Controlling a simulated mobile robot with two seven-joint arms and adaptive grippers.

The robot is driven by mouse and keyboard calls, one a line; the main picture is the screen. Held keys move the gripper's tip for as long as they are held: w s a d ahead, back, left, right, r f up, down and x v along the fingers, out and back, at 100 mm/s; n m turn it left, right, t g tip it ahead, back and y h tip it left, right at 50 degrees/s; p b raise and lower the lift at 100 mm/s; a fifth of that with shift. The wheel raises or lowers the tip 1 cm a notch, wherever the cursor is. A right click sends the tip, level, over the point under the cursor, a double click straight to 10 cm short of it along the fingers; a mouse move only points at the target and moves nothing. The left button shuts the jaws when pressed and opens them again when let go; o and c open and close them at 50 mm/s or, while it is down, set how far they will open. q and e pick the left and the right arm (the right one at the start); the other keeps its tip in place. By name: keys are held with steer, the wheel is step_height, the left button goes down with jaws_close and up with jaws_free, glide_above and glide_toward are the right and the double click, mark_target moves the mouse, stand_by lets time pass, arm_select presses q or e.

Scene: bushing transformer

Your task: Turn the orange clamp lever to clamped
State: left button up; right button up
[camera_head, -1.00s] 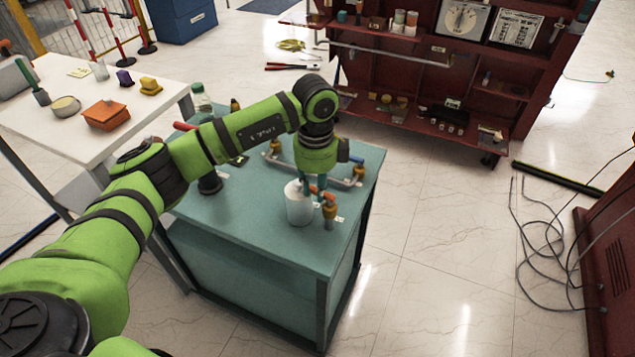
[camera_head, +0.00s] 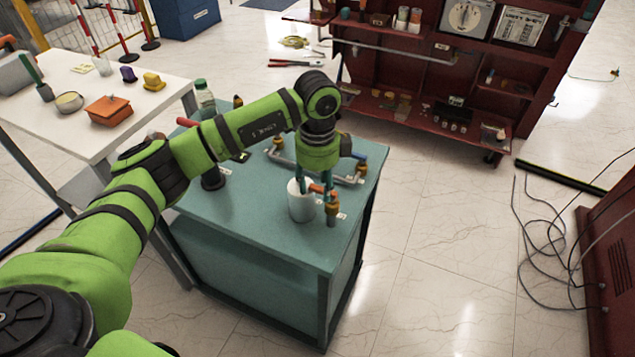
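The orange clamp lever (camera_head: 317,189) shows as a short orange bar above the teal bench top, beside a brass-coloured fitting (camera_head: 332,209). Its far end is partly hidden by my gripper, so its exact angle is hard to read. My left gripper (camera_head: 314,186) points down over it with teal fingers apart, one on the left and one on the right. The lever lies close to the fingertips; I cannot tell whether they touch it. A white cylinder (camera_head: 302,208) stands just left of the fitting, under the left finger. My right gripper is out of view.
A pipe with brass fittings (camera_head: 345,178) runs behind the gripper on the teal bench (camera_head: 255,238). A green-capped bottle (camera_head: 205,98) and dark objects stand at the bench's left. A white table (camera_head: 55,125) is left; a red shelf unit (camera_head: 430,62) stands behind. The bench's front is clear.

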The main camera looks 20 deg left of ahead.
mark_target(318, 189)
arm_select(q)
step_height(318, 189, up, 12)
stand_by(0.7)
